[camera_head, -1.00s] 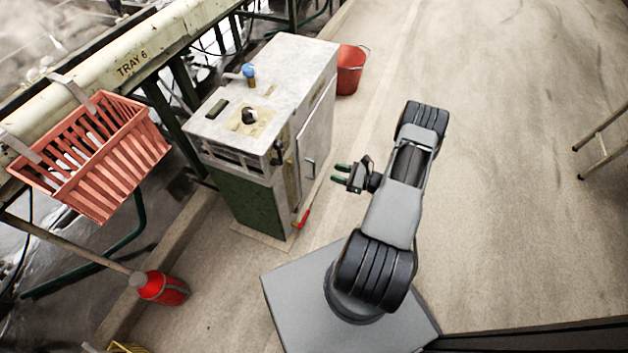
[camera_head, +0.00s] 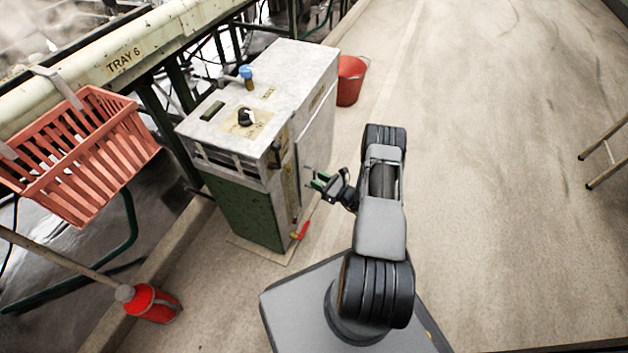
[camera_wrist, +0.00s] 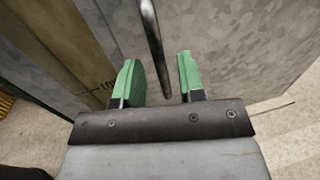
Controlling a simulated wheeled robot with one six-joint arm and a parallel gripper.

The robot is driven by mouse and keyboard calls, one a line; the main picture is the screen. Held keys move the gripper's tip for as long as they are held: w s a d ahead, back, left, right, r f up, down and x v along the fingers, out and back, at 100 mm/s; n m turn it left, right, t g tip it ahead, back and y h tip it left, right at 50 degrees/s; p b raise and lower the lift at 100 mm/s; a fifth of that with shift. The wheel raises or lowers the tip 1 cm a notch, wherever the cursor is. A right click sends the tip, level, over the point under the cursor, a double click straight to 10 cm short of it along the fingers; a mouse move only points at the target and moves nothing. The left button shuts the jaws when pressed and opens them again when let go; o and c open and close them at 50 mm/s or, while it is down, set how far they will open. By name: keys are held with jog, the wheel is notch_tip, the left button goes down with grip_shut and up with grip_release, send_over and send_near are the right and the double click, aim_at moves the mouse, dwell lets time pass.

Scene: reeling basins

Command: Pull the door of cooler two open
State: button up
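The cooler (camera_head: 262,92) is a pale grey metal cabinet with a dark green lower front panel. Its door (camera_head: 318,122) is on the right side face and looks shut. In the wrist view, the door's slim metal handle (camera_wrist: 153,40) runs lengthwise between my two green fingertips. My gripper (camera_head: 314,180) is open beside that door, and in the wrist view (camera_wrist: 159,72) a gap shows on each side of the handle. The head view barely shows the handle behind my fingers. I cannot read a number on the cooler.
A red bucket (camera_head: 350,82) stands behind the cooler. A red-handled tool (camera_head: 301,230) lies at its base. A red basket (camera_head: 80,150) hangs on the left rail, with a red bottle-shaped object (camera_head: 152,303) below. The floor to the right is clear up to a metal stand (camera_head: 604,152).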

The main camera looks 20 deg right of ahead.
jog(key=shift+x, duration=1.15)
grip_shut()
